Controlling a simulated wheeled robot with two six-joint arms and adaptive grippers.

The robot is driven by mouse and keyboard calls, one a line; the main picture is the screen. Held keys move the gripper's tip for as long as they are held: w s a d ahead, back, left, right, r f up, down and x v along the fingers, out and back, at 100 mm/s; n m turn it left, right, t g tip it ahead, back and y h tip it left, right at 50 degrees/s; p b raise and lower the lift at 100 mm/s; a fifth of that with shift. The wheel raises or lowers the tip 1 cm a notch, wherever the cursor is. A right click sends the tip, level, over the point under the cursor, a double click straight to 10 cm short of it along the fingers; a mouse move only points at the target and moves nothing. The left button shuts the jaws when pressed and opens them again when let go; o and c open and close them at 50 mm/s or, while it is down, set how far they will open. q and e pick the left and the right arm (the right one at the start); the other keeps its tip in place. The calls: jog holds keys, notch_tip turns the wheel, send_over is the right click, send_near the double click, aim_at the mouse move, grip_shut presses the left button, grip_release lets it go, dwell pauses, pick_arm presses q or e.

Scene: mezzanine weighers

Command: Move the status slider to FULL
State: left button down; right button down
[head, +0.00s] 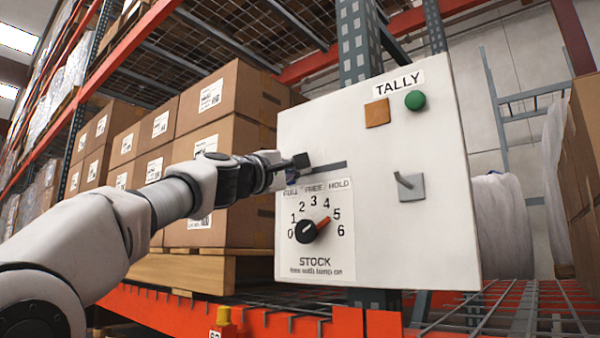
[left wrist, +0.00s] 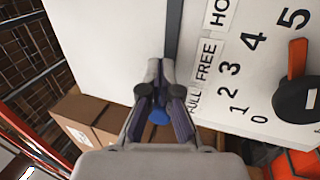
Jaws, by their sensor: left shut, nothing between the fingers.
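The white panel (head: 375,225) carries a dark horizontal slot (head: 328,168) above the words FULL, FREE and HOLD, with FULL at the left end. My left gripper (head: 300,161) is shut and empty at the left part of the slot, near FULL. In the left wrist view its closed fingertips (left wrist: 158,72) lie over the slot, beside the FREE and FULL labels. A blue rounded piece (left wrist: 158,117), apparently the slider's knob, shows between the finger linkages near FULL. The fingers hide most of it, and contact is unclear. My right gripper is not in view.
Below the slot is the STOCK dial (head: 308,231) with a red-tipped pointer near 5. The panel also has a green button (head: 415,100), an orange square (head: 377,113) and a toggle lever (head: 408,184). Stacked cartons (head: 225,130) stand left, behind my arm.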

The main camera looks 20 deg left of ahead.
pick_arm(q)
jog(key=s+a+b, duration=0.3)
jog(key=s+b, duration=0.2)
jog(key=s, duration=0.3)
jog(key=shift+s+a, duration=0.15)
jog(key=shift+s, duration=0.2)
dwell(0.4)
